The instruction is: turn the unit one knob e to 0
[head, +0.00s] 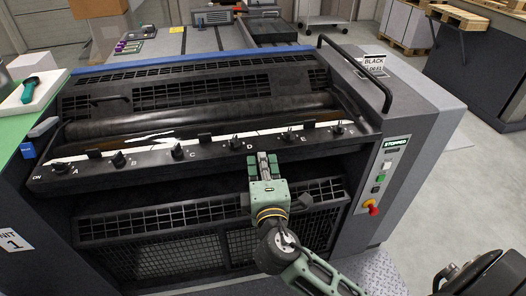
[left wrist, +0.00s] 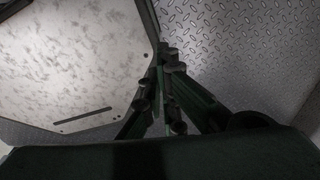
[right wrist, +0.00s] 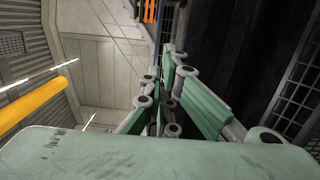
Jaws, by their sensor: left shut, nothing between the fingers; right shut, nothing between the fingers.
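The ink unit (head: 150,175) fills the middle of the head view, with a row of small dark knobs marked A to F along its front bar. Knob E (head: 288,135) is right of the middle, with its letter just to its right. Its exact pointer angle is too small to read. My right gripper (head: 263,158) is shut and empty at the bar's front, apart from knob E, below and left of it. Knob D (head: 234,142) is up and left of the fingertips. The right wrist view also shows its closed fingers (right wrist: 168,52). My left gripper (left wrist: 163,50) is shut and empty, seen only in the left wrist view.
A black handrail (head: 355,72) curves over the unit's right end. A panel with a STOPPED display (head: 396,142) and a red-yellow button (head: 371,207) is on the right. A "1" sign (head: 13,241) is at left. Mesh guards (head: 160,255) lie below the bar.

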